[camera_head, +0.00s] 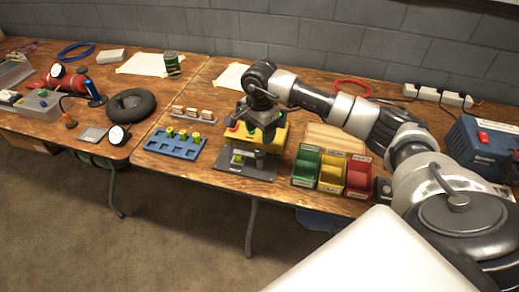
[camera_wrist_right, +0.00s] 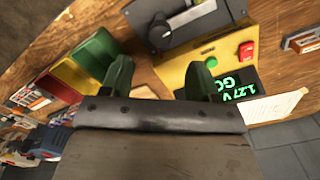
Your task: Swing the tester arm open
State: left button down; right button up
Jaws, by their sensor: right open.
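The yellow tester (camera_head: 272,138) stands on a dark grey base plate (camera_head: 238,172) near the table's front edge. My right gripper (camera_head: 266,118) is over it and hides part of its top. In the right wrist view, my right gripper (camera_wrist_right: 159,78) is open with nothing visible between its green fingers. Beyond the fingers are the tester's yellow body (camera_wrist_right: 232,62), a lit display (camera_wrist_right: 237,84) reading 1.27 V GO, a green button and a red switch. A dark round knob (camera_wrist_right: 161,35) with a pale bar sits on the grey plate. I cannot tell how far the tester arm is turned. My left gripper is out of view.
Green (camera_head: 306,166), yellow (camera_head: 332,175) and red (camera_head: 358,180) bins stand right of the tester. A blue tray (camera_head: 174,147) with several small cells lies left of it. A blue power unit (camera_head: 480,147) is at the far right.

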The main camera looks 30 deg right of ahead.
aim_at(260, 152)
notch_tip(260, 152, down, 8)
jog(key=shift+p, duration=0.3)
grip_shut()
dwell(0.3)
